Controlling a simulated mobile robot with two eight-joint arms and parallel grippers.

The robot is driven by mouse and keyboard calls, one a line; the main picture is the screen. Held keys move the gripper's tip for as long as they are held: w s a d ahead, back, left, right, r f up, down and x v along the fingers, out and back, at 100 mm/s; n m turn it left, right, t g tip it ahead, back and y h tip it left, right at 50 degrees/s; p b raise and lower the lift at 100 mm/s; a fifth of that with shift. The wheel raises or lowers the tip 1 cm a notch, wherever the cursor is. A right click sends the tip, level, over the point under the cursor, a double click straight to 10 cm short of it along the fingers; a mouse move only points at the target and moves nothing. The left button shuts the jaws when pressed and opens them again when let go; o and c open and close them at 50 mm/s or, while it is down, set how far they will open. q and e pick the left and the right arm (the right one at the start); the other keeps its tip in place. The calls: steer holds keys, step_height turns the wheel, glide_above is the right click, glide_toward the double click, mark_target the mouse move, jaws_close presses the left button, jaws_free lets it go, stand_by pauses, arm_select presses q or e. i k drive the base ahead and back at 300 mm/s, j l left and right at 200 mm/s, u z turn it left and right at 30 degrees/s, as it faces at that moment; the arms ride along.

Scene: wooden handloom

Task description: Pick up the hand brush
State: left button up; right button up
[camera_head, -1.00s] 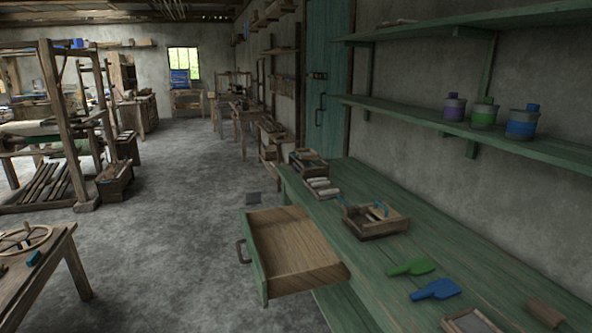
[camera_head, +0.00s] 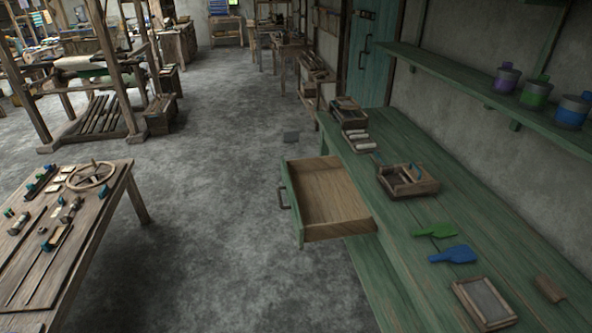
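I cannot tell for sure which thing is the hand brush. A blue paddle-shaped tool (camera_head: 455,255) and a green paddle-shaped tool (camera_head: 436,230) lie flat on the green bench (camera_head: 415,285) at the right. A small brown block (camera_head: 549,289) lies near the right edge of the view, and its details are too small to read. Neither of my grippers shows in the head view.
An open, empty-looking drawer (camera_head: 333,195) juts from the bench over the floor. The bench also holds a wooden tray (camera_head: 408,182) and a framed grey panel (camera_head: 484,301). A wooden table (camera_head: 95,225) stands at the left. The grey floor between is clear.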

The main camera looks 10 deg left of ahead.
mark_target(551, 291)
steer(key=i+j, duration=0.1)
steer(key=j, duration=0.2)
steer(key=i+j+u, duration=0.1)
steer(key=j, duration=0.25)
steer(key=k+z, duration=0.1)
steer(key=z, duration=1.95)
steer(key=i+j+z, duration=0.1)
steer(key=z, duration=0.25)
steer(key=i+j+z, duration=0.1)
steer(key=z, duration=0.3)
steer(key=i+j+z, duration=0.1)
steer(key=j+z, duration=0.25)
steer(key=i+j+z, duration=0.2)
steer(key=j, duration=0.25)
steer(key=j+z, duration=0.2)
steer(key=j, duration=0.25)
